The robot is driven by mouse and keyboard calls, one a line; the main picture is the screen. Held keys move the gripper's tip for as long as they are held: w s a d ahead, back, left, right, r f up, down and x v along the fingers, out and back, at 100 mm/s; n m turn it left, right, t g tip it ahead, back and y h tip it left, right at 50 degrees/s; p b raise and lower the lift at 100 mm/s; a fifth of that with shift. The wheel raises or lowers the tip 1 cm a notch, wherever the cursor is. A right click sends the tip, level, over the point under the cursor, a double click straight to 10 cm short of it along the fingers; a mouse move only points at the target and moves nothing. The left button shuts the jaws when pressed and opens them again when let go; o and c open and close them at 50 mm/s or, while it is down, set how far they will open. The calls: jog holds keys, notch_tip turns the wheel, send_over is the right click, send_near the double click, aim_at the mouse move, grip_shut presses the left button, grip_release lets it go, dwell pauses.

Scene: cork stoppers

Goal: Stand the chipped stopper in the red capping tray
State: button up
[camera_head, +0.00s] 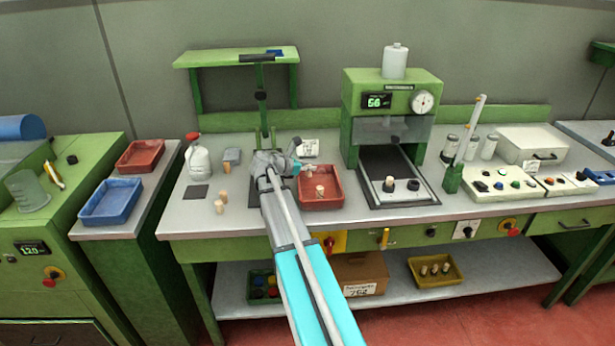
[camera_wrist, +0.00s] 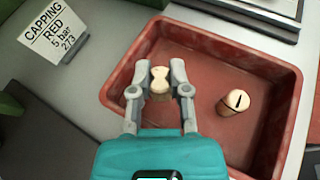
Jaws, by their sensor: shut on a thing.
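My gripper (camera_wrist: 160,82) is shut on a pale cork stopper (camera_wrist: 160,79), whose outline has notches at its sides; I take it for the chipped stopper. The fingers hold it over the back left part of the red capping tray (camera_wrist: 275,65). I cannot tell whether its lower end touches the tray floor. Another stopper (camera_wrist: 235,102), with a dark line on its top, stands in the tray to the right, apart from my gripper. The tray also shows in the head view (camera_head: 338,201), with my gripper (camera_head: 300,168) at its back left.
A sign (camera_wrist: 56,32) reading "CAPPING RED" stands behind the tray. Loose stoppers (camera_head: 219,206) stand on the bench to the left. The green press (camera_head: 360,125) is to the right. A second red tray (camera_head: 140,155) and a blue tray (camera_head: 110,201) lie on the left side bench.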

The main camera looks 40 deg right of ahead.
aim_at(308, 174)
jog(key=shift+w+d+f+b, duration=0.1)
jog(key=shift+w+f+b, duration=0.05)
jog(key=shift+f+b, duration=0.4)
jog(key=shift+w+d+f+b, duration=0.1)
jog(key=shift+w+f+b, duration=0.05)
jog(key=shift+f+b, duration=1.15)
jog(key=shift+f, duration=0.1)
jog(key=o, duration=0.7)
jog(key=shift+f, duration=0.1)
jog(key=shift+c, duration=0.2)
jog(key=shift+a+r+p, duration=0.35)
jog(key=shift+a+r, duration=0.05)
jog(key=shift+a, duration=0.1)
jog(key=p+v, duration=0.3)
jog(key=v, duration=0.6)
jog(key=shift+a+r+p, duration=0.2)
jog(key=shift+a+p, duration=0.15)
jog(key=shift+a+r, duration=0.15)
jog(key=shift+a, duration=0.45)
